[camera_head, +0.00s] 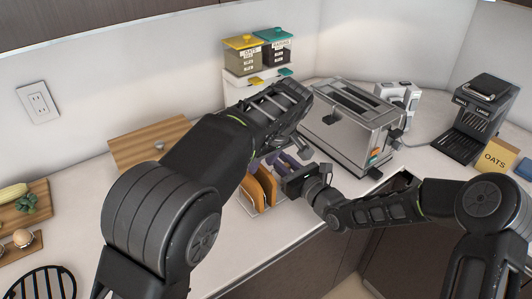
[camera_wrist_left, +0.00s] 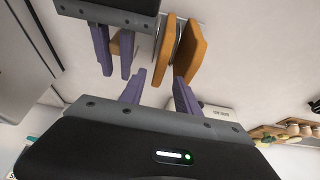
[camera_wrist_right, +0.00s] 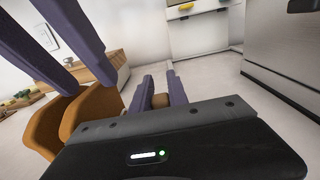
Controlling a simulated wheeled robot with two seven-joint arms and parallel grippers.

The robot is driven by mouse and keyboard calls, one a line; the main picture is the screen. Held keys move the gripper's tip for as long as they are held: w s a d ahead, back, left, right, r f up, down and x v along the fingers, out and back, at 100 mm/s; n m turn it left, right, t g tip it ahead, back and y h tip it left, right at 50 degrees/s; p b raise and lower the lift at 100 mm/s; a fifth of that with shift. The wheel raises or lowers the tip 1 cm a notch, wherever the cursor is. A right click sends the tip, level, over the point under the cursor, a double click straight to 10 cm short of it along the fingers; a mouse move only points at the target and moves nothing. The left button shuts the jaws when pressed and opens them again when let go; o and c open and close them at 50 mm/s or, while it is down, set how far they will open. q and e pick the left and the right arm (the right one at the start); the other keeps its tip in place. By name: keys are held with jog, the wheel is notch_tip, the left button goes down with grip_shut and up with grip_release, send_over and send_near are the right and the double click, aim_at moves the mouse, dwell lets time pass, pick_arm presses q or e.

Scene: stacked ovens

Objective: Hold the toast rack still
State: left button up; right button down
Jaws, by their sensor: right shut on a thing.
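The toast rack (camera_head: 247,207) stands on the counter in front of the toaster, with orange-brown toast slices (camera_head: 262,186) upright in it. My right gripper (camera_wrist_right: 160,88) is at the rack's right side in the head view. Its purple fingers are closed on a small rounded brown part (camera_wrist_right: 160,100), which looks like the rack's handle. My left gripper (camera_wrist_left: 158,92) is open and empty above the rack, its fingers apart near the toast. In the head view my left arm hides part of the rack and most of its own fingers.
A silver toaster (camera_head: 350,125) stands just behind the rack. A black coffee machine (camera_head: 482,118) and a yellow oats box (camera_head: 494,157) are at the right. A wooden board (camera_head: 150,143) leans at the wall.

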pick_arm(q)
jog(key=v, duration=1.1)
jog(key=shift+r, duration=0.35)
jog(key=shift+s, duration=0.1)
dwell(0.4)
pick_arm(e)
jog(key=c, duration=1.2)
grip_release()
jog(key=v, duration=1.2)
